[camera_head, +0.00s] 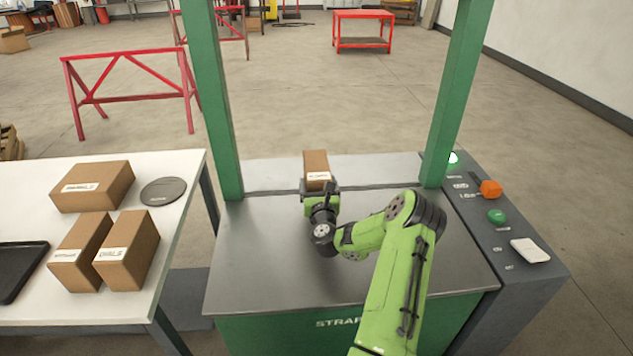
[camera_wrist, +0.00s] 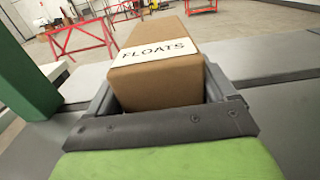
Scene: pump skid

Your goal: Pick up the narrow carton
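A narrow brown carton (camera_head: 316,160) with a white label stands on the strapping machine's steel top between the green posts. In the wrist view the carton (camera_wrist: 160,85) fills the middle, and its label reads "FLOATS". My gripper (camera_head: 320,196) is at the carton's near end. In the wrist view its fingers (camera_wrist: 163,95) lie on either side of the carton, wide apart, with a thin dark gap showing at the right finger. The carton's underside and far end are hidden.
Green posts (camera_head: 213,100) and (camera_head: 455,100) flank the machine top (camera_head: 260,265). A control panel (camera_head: 515,270) is at right. The white table (camera_head: 120,310) at left holds several things: three cartons (camera_head: 92,187), a dark disc (camera_head: 163,191) and a black tray (camera_head: 18,268).

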